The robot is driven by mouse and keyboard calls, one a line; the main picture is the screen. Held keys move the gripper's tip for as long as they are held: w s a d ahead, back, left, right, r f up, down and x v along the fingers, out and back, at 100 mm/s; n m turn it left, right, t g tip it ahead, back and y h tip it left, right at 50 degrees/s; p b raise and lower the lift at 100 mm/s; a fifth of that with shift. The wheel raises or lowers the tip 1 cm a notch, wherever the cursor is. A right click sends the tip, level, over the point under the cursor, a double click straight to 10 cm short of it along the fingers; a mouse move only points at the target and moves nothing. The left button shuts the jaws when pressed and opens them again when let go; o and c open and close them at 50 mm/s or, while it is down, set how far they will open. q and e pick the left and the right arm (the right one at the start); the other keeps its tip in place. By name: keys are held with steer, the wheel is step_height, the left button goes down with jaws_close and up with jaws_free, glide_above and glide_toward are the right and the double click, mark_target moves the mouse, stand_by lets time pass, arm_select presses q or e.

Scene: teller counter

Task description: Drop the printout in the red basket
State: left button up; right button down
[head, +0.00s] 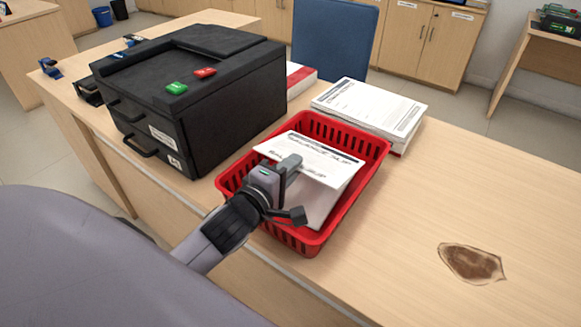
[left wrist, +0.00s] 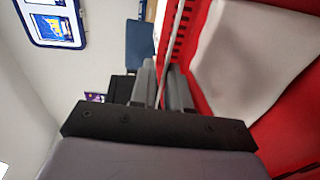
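The printout (head: 318,160), a white sheet with a dark header band, is over the red basket (head: 375,160) in the head view. My left gripper (head: 290,172) is at its near left edge. In the left wrist view the printout (left wrist: 172,40) shows as a thin edge-on line between the close fingers of my left gripper (left wrist: 165,78), which is shut on it. Other white paper (head: 322,207) lies inside the basket below the printout; this paper (left wrist: 235,50) also shows in the left wrist view. My right gripper is out of view.
A black printer (head: 225,110) with a green and a red button stands left of the basket. A paper stack (head: 375,105) sits behind the basket on the counter (head: 430,200). A brown stain (head: 470,263) marks the otherwise clear right side. A blue chair (head: 335,40) is behind.

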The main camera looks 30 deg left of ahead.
arm_select(q)
steer(key=shift+o, duration=0.6)
steer(key=s, duration=0.7)
steer(key=shift+r, duration=0.45)
steer(key=shift+a, duration=0.1)
steer(key=shift+s, duration=0.15)
